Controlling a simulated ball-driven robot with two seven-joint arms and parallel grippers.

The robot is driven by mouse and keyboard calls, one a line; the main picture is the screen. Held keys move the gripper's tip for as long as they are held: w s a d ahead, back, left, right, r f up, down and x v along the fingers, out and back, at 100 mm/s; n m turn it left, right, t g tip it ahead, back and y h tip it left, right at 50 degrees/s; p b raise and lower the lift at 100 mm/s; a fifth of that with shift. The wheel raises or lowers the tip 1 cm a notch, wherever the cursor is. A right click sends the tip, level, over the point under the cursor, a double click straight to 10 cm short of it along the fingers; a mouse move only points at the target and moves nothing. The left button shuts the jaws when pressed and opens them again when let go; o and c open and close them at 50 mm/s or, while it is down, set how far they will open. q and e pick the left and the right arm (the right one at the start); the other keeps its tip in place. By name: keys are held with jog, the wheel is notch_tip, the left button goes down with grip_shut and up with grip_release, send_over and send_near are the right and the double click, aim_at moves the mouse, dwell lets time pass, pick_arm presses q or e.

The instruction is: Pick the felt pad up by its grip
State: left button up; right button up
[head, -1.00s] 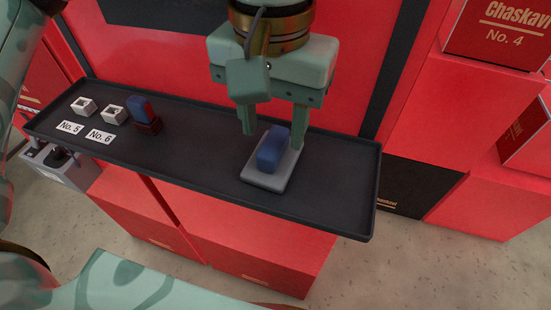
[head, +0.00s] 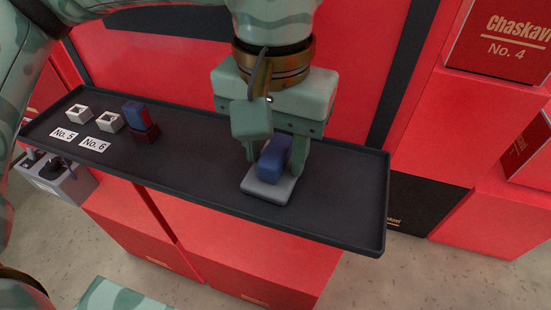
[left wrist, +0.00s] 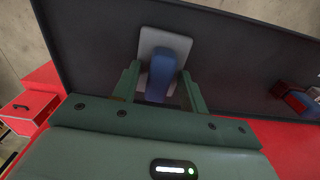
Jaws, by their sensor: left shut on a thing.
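The felt pad shows as a flat grey slab (head: 266,192) with a blue upright grip (head: 271,163) on top, on the dark tray. My left gripper (head: 275,155) comes down from above with one finger on each side of the blue grip and is shut on it. In the left wrist view the blue grip (left wrist: 161,72) is between the two fingers, and the grey slab (left wrist: 150,42) lies beyond it. The slab appears to rest on the tray. The right gripper is not in view.
The long dark tray (head: 200,170) has a raised rim. At its left end are two small white square holders (head: 110,121), labels No. 5 and No. 6 (head: 95,145), and a blue and red block (head: 137,115) in a dark red holder. Red boxes (head: 440,130) stand around. The tray's middle is clear.

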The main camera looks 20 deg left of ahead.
aim_at(275, 149)
pick_arm(q)
jog(key=shift+s+a+f, duration=0.1)
jog(key=shift+s+f, duration=0.1)
jog(key=shift+f, duration=0.2)
jog(key=shift+r, duration=0.25)
grip_shut()
jog(key=r+p, duration=0.3)
jog(key=shift+w+d+r, duration=0.1)
jog(key=shift+d, duration=0.1)
jog(key=shift+a+r+p, duration=0.1)
jog(key=shift+r+p, duration=0.25)
